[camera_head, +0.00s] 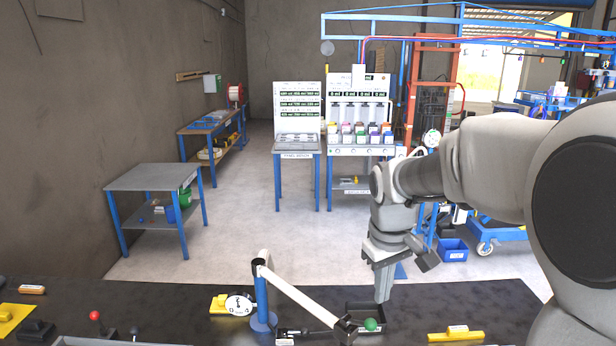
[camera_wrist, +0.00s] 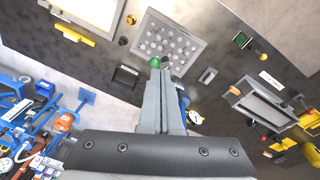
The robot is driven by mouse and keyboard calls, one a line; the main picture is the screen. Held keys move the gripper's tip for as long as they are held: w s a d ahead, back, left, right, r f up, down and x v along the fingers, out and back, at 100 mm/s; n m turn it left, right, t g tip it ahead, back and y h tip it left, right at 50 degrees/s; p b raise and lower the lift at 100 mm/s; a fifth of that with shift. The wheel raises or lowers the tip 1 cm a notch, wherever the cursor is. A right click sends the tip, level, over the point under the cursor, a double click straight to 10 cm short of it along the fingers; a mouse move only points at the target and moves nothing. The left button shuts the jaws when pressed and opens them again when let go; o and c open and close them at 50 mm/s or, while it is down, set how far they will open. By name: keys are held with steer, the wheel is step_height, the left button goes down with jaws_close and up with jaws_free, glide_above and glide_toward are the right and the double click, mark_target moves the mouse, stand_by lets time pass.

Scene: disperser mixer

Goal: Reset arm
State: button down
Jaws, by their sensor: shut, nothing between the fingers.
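My arm reaches in from the right in the head view and bends down over the dark bench (camera_head: 500,300). My gripper (camera_head: 383,298) points downward, its fingers together and empty. In the wrist view the closed fingers of my gripper (camera_wrist: 165,68) extend up the middle of the picture. A green ball-shaped knob (camera_head: 370,324) appears just below the fingertips in the head view. It also shows close to the fingertips in the wrist view (camera_wrist: 154,62). I cannot tell whether they touch.
A blue post (camera_head: 262,298) with a white lever stands left of my gripper, beside a dial gauge (camera_head: 239,304). A yellow tool (camera_head: 456,334) lies to the right. A grey table (camera_head: 150,178) and a dispenser station (camera_head: 360,140) stand beyond open floor.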

steer(key=s+r+m+t+b, duration=0.2)
steer(key=s+m+t+b, duration=0.1)
steer(key=s, duration=1.7)
steer(key=shift+m+t+y, duration=0.3)
steer(key=shift+m+t, duration=0.3)
steer(key=shift+m, duration=0.3)
